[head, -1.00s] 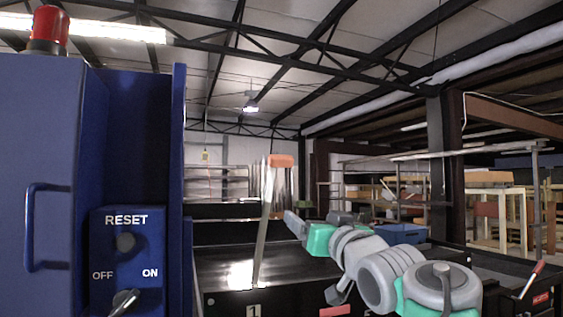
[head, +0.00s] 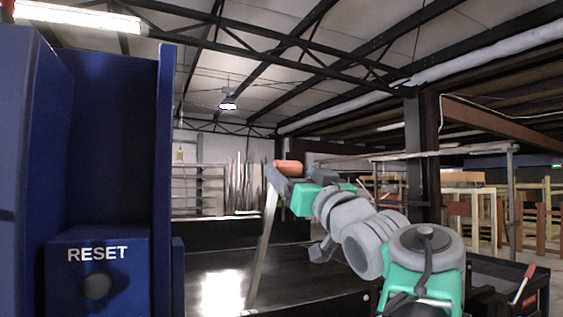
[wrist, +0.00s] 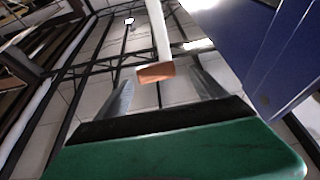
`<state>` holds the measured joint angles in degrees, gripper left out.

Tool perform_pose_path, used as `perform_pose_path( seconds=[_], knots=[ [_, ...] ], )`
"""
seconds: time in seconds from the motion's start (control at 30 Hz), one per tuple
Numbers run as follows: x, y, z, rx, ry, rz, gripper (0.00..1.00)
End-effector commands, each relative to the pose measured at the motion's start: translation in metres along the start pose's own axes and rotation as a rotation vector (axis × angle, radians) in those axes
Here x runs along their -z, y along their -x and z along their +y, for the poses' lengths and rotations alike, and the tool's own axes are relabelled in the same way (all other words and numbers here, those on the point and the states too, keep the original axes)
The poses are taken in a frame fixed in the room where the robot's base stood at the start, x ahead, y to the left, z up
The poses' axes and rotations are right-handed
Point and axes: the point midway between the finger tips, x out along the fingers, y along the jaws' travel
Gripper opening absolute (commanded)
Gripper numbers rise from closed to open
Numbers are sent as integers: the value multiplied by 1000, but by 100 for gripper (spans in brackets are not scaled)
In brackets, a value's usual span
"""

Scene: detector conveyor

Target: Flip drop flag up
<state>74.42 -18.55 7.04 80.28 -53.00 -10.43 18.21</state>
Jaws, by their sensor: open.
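The drop flag is a thin metal bar (head: 263,245) with an orange tip (head: 289,167). It stands nearly upright, leaning a little right, in front of the black conveyor (head: 220,275). My gripper (head: 276,180) is at the flag's upper end and hides part of the bar just below the tip. In the wrist view the orange tip (wrist: 155,73) lies between my two spread fingers (wrist: 162,88). Space shows between the tip and the right finger; whether the left finger touches it I cannot tell.
A blue cabinet with a RESET button (head: 97,286) stands close on the left, its edge panel (head: 165,180) rising tall. A red-handled lever (head: 524,283) is at the far right. Racks and wooden furniture (head: 475,210) stand in the background.

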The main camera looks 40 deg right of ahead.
Motion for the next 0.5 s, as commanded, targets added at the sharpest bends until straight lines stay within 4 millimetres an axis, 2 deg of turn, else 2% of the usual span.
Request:
perform_pose_path(
  seconds=[0.03,0.2,0.3,0.5],
  knots=[
    [5,-13,1,2,-4,-2,80],
    [4,-41,3,-4,0,-2,80],
    [2,-48,3,-5,1,-1,80],
    [0,-50,3,-5,2,-1,80]
  ],
)
